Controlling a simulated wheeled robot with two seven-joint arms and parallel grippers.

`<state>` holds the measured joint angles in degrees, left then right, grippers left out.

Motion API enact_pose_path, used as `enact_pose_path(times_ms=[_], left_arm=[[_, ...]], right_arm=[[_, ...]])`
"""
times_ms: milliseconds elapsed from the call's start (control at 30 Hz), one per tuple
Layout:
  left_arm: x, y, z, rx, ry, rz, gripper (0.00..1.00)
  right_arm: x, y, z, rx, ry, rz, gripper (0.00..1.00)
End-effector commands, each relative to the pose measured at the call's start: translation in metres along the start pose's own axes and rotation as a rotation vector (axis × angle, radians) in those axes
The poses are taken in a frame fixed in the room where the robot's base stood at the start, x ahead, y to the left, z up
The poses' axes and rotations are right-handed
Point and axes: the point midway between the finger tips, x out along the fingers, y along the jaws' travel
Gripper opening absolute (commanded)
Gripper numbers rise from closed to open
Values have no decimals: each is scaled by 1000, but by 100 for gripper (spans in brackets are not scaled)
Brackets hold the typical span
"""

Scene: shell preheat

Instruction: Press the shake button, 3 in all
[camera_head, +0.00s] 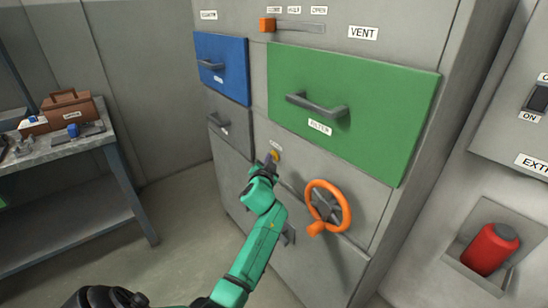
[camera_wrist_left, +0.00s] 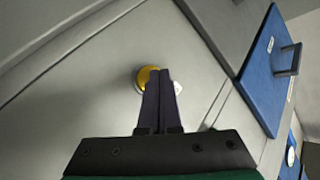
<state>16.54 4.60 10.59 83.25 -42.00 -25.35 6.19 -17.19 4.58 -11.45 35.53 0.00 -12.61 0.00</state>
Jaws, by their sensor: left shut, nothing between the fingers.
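The round yellow button (camera_head: 276,155) sits on the grey cabinet front, below the green filter drawer, with a small label above it that is too small to read. In the left wrist view the yellow button (camera_wrist_left: 145,77) is partly hidden behind the fingertips. My left gripper (camera_head: 270,160) is shut and empty, its fingertips at the button. In the left wrist view the shut fingers (camera_wrist_left: 158,75) overlap the button's right part. I cannot tell whether they touch it. My right gripper does not show clearly.
An orange handwheel (camera_head: 328,207) sticks out to the right of my left arm. The green drawer (camera_head: 350,105) and blue drawer (camera_head: 221,68) have protruding handles. A workbench (camera_head: 60,150) stands at the left, and a red cylinder (camera_head: 490,249) sits in a recess at the right.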

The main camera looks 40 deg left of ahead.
Motion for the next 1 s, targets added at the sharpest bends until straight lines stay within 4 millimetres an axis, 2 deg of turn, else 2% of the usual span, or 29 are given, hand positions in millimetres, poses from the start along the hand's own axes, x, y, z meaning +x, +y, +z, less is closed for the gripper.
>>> enact_pose_path(times_ms=[733, 1000], left_arm=[[4, 3, -4, 0, 1, 0, 0], [-3, -3, 1, 1, -1, 1, 0]], right_arm=[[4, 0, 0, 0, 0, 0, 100], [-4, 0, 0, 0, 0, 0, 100]])
